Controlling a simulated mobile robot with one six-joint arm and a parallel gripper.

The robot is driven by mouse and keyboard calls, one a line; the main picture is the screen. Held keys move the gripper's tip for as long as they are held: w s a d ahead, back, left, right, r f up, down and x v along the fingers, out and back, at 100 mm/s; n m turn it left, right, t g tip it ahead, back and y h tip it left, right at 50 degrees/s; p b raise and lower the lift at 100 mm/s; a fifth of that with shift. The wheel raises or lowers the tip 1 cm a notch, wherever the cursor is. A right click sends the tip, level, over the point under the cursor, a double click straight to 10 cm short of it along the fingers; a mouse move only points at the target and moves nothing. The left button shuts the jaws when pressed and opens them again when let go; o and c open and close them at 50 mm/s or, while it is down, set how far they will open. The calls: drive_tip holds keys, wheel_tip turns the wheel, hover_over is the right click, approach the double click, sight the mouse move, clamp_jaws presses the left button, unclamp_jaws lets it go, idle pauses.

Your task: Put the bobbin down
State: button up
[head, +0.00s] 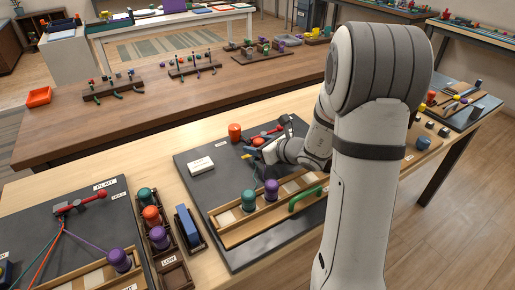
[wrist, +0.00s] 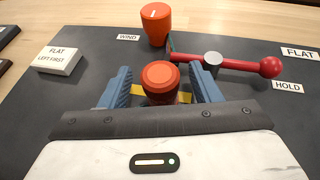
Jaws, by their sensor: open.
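My gripper (wrist: 162,86) is open in the wrist view, with one blue finger on each side of an orange-red bobbin (wrist: 160,80). A gap shows between the bobbin and each finger. The bobbin looks upright over a yellow mark on the dark board; its base is hidden by my gripper. In the head view my gripper (head: 262,147) is over the far part of the board, partly hidden by my arm. A second orange-red piece (wrist: 155,22) stands behind the bobbin by the WIND label; it also shows in the head view (head: 235,132).
A red ball-ended lever (wrist: 271,67) lies close to the right finger, by the HOLD label. A white FLAT block (wrist: 60,60) is at left. A wooden rack (head: 240,235) holds green (head: 249,200) and purple (head: 271,188) bobbins. A green handle (head: 305,199) is nearby.

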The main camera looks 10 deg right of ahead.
sight(258, 141)
drive_tip(key=c, duration=1.2)
drive_tip(key=shift+r, duration=0.1)
wheel_tip(258, 141, up, 10)
drive_tip(key=shift+f+p, duration=0.15)
drive_tip(key=shift+p, duration=0.9)
